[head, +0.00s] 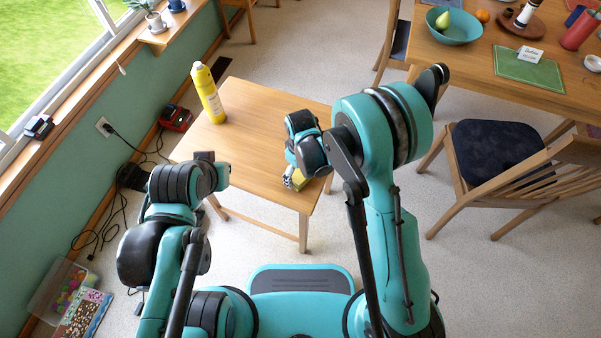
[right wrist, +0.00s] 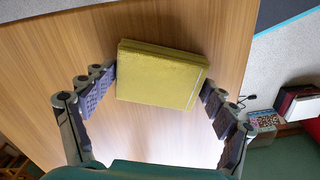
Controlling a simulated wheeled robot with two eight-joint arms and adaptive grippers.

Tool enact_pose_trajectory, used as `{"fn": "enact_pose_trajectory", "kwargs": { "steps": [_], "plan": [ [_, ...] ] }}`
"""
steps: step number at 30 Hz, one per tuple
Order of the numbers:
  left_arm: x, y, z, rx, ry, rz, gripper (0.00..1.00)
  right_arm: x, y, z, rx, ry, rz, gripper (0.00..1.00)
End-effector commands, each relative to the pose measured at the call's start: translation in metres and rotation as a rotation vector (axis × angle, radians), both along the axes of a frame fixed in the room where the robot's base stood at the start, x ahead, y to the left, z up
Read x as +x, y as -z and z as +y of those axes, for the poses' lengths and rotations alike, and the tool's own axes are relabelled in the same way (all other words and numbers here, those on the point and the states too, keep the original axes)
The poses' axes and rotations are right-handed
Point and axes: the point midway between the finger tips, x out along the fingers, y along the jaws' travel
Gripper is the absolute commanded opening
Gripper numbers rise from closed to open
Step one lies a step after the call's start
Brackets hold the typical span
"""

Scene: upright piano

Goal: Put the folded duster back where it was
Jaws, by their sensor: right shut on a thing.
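The folded duster (right wrist: 160,75) is a flat yellow cloth pad with a pale edge. My right gripper (right wrist: 158,84) is shut on it, with one finger on each side. In the head view the duster (head: 299,181) shows as a small yellow patch under my right gripper (head: 291,180), at the near right part of the small wooden table (head: 250,120). I cannot tell whether it touches the tabletop or is held just above it. My left arm is bent at the table's left side, and its gripper fingers do not show.
The rest of the tabletop is clear. A chair with a dark cushion (head: 495,148) and a dining table (head: 480,60) are to the right. Cables (head: 115,205) and a clear toy bin (head: 62,285) lie by the left wall.

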Motion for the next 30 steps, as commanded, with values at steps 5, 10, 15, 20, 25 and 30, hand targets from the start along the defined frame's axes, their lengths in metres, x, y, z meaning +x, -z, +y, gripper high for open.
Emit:
{"fn": "enact_pose_trajectory", "kwargs": {
  "steps": [5,10,15,20,25,30],
  "plan": [
    [0.000,-0.001,0.000,0.000,0.000,0.000,0.00,0.000,-0.001,0.000,0.000,0.000,0.000,0.58],
    [0.000,0.002,0.000,0.000,0.000,0.000,0.00,0.000,0.001,0.000,0.000,0.000,0.000,1.00],
    [0.000,0.001,0.000,0.000,0.000,0.000,0.00,0.000,0.001,0.000,0.000,0.000,0.000,1.00],
    [0.000,0.001,0.000,0.000,0.000,0.000,0.00,0.000,0.001,0.000,0.000,0.000,0.000,1.00],
    [0.000,-0.008,0.000,0.000,0.000,0.000,0.00,0.000,-0.013,0.000,0.000,0.000,0.000,1.00],
    [0.000,-0.026,0.000,0.000,0.000,0.000,0.00,0.000,-0.051,0.000,0.000,0.000,0.000,1.00]
  ]
}}
